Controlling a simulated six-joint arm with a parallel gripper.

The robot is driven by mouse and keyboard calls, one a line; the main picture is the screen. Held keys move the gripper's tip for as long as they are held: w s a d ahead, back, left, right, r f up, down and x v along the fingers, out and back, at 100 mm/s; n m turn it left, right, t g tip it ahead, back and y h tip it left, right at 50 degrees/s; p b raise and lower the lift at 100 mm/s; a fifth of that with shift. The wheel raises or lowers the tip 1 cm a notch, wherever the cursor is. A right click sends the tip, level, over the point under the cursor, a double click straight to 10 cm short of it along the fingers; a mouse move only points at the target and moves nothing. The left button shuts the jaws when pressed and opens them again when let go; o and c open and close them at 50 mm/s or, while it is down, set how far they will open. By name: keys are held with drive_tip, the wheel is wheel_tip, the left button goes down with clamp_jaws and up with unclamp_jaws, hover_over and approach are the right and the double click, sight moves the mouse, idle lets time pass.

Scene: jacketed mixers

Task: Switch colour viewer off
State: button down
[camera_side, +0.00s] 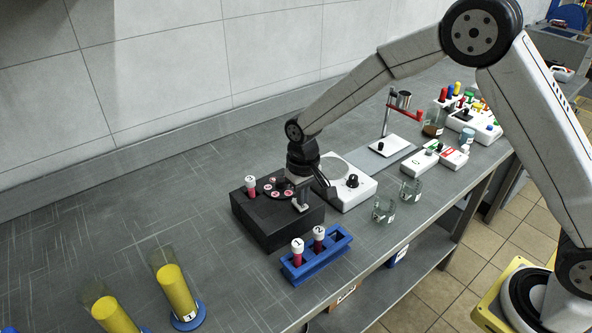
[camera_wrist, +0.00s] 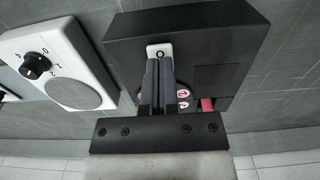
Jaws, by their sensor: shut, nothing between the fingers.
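My gripper (camera_side: 301,204) is shut and empty, pointing down at the box's front right part. In the wrist view its fingertips (camera_wrist: 160,64) lie over the lower part of the switch plate and hide it. I cannot tell whether they touch it.
A white unit with a round plate and black dial (camera_side: 352,183) stands close on the right. A blue rack (camera_side: 318,262) with two capped tubes is in front. Glass beakers (camera_side: 384,210) stand right of it. Yellow cylinders (camera_side: 176,290) stand front left.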

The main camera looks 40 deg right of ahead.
drive_tip(key=shift+r, duration=3.05)
drive_tip(key=s+d+t, duration=0.1)
drive_tip(key=s+d, duration=0.4)
drive_tip(key=s, duration=0.4)
drive_tip(key=s+d+t, duration=0.1)
drive_tip(key=s+d, duration=0.4)
drive_tip(key=s, duration=0.5)
drive_tip(key=shift+f+t, duration=0.15)
drive_tip(key=shift+t, duration=0.15)
